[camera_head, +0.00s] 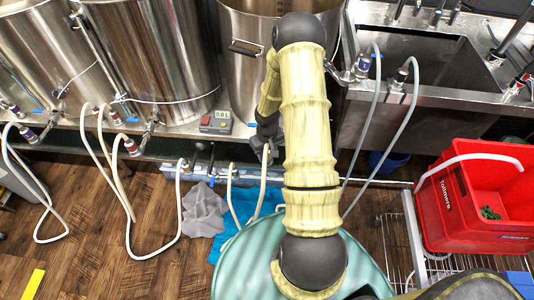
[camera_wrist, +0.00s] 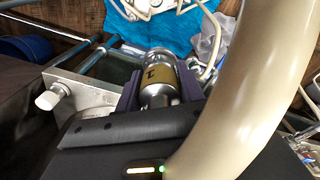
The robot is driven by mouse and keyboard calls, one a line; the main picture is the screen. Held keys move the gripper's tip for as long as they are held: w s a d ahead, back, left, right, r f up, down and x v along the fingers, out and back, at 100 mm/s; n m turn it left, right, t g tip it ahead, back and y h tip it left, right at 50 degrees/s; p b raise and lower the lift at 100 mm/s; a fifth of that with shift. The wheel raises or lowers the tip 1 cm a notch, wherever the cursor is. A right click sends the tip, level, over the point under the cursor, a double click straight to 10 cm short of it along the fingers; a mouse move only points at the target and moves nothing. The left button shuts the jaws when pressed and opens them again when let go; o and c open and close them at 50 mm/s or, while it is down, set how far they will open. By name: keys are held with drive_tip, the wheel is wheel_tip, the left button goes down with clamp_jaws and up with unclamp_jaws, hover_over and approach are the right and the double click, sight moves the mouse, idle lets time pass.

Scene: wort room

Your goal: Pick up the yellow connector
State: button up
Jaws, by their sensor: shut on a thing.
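The yellow connector (camera_wrist: 157,75) shows in the wrist view as a metal cylinder with a yellow band bearing a dark mark. My gripper (camera_wrist: 160,88) is shut on it, with one dark finger on each side. In the head view my gripper (camera_head: 266,146) is at the front edge of the steel bench, below the middle kettle, and is partly hidden behind my arm. I cannot make out the connector in that view.
A thick beige hose (camera_wrist: 232,90) passes close to my gripper. A metal block with a knob (camera_wrist: 55,97) is beside it. Steel kettles (camera_head: 160,60) stand behind. A red crate (camera_head: 445,205) and sink (camera_head: 435,60) are at right. Several hoses hang at left.

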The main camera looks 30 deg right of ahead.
wheel_tip(320, 180, up, 10)
drive_tip(key=shift+f+p, duration=0.25)
drive_tip(key=shift+p, duration=0.3)
drive_tip(key=shift+r, duration=0.1)
drive_tip(key=shift+r+p, duration=2.1)
drive_tip(key=shift+r, duration=0.05)
drive_tip(key=w+a+f, duration=0.2)
drive_tip(key=a+f, duration=0.6)
drive_tip(key=a, duration=0.5)
drive_tip(key=shift+a, duration=0.3)
drive_tip(key=shift+f, duration=0.1)
